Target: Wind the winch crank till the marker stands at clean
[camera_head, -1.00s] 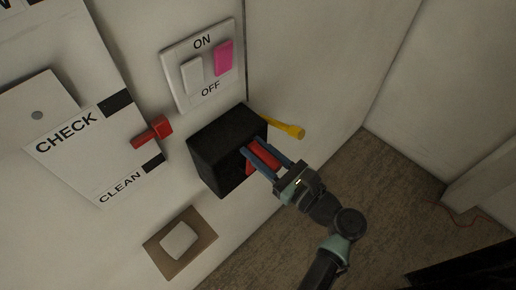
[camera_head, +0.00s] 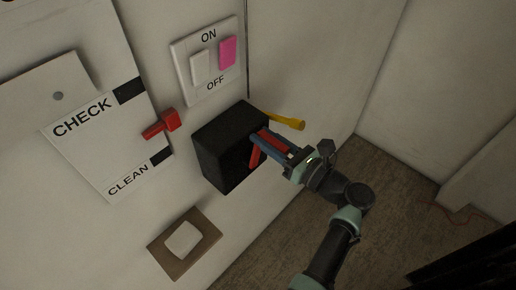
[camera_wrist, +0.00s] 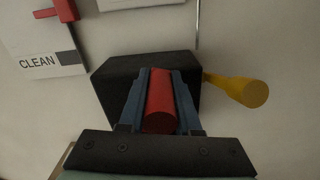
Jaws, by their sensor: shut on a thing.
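The winch is a black box (camera_head: 225,150) on the wall, with a red crank (camera_head: 256,152) at its front. My gripper (camera_head: 264,139) is shut on the crank's red grip, one blue finger on each side. In the wrist view the red grip (camera_wrist: 160,105) lies between the fingers, in front of the black box (camera_wrist: 108,88). The red marker (camera_head: 160,125) stands on the white scale (camera_head: 105,130), between the black band by CHECK (camera_head: 130,90) and the one by CLEAN (camera_head: 161,156). The crank's hub is partly hidden by my fingers.
A yellow handle (camera_head: 287,122) sticks out right of the box, close to my gripper; it also shows in the wrist view (camera_wrist: 240,90). An ON/OFF switch plate (camera_head: 205,62) is above, a brown-framed plate (camera_head: 184,243) below. Open floor lies to the right.

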